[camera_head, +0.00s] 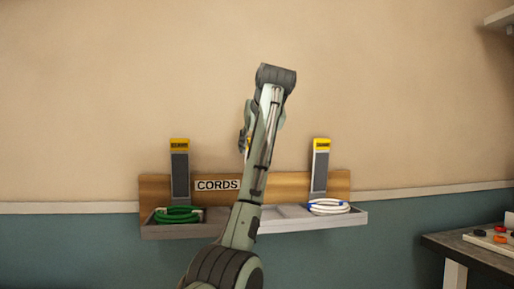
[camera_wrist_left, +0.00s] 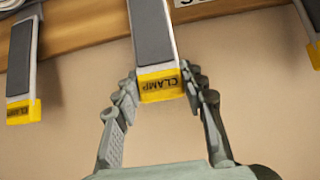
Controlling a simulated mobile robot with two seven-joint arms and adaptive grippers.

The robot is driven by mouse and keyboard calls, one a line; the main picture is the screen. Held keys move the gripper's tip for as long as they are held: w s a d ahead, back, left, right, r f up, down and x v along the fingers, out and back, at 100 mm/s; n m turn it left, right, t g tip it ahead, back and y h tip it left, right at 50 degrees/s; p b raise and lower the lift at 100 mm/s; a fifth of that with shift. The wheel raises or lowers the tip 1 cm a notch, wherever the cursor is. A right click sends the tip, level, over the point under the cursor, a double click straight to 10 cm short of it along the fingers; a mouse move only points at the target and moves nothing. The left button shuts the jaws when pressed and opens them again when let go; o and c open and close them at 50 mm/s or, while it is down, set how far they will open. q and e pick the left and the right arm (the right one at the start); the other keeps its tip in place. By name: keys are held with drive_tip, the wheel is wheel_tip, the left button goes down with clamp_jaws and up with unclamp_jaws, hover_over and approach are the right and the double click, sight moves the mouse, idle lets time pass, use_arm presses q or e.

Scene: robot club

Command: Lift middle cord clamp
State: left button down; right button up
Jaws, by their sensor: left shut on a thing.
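The middle cord clamp is a grey upright bar with a dark face and a yellow end marked CLAMP (camera_wrist_left: 160,85) in the left wrist view, which looks upside down. My left gripper (camera_wrist_left: 160,92) is shut on that yellow end, one finger on each side. In the head view my left arm hides most of the clamp; only a sliver of yellow (camera_head: 248,145) shows beside the arm, by the partly hidden gripper. I cannot tell whether the clamp is raised from its place. My right gripper is in neither view.
A clamp stands at each side, left (camera_head: 180,172) and right (camera_head: 320,168), on the wooden board with the CORDS sign (camera_head: 217,185). A green cord (camera_head: 179,215) and a white cord (camera_head: 328,207) lie in the grey tray (camera_head: 290,226). A table (camera_head: 477,250) stands at right.

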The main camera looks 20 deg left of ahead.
use_arm(q)
drive_tip(key=shift+a+r, duration=0.15)
drive_tip(key=shift+r, duration=0.4)
drive_tip(key=c, duration=1.2)
unclamp_jaws()
drive_tip(key=shift+w, duration=0.1)
drive_tip(key=shift+o, duration=1.4)
drive_tip(key=shift+f, duration=0.15)
drive_tip(key=shift+o, duration=0.2)
drive_tip(key=shift+f, duration=0.1)
drive_tip(key=v, duration=1.2)
drive_tip(key=shift+f, duration=0.15)
drive_tip(key=shift+f, duration=0.1)
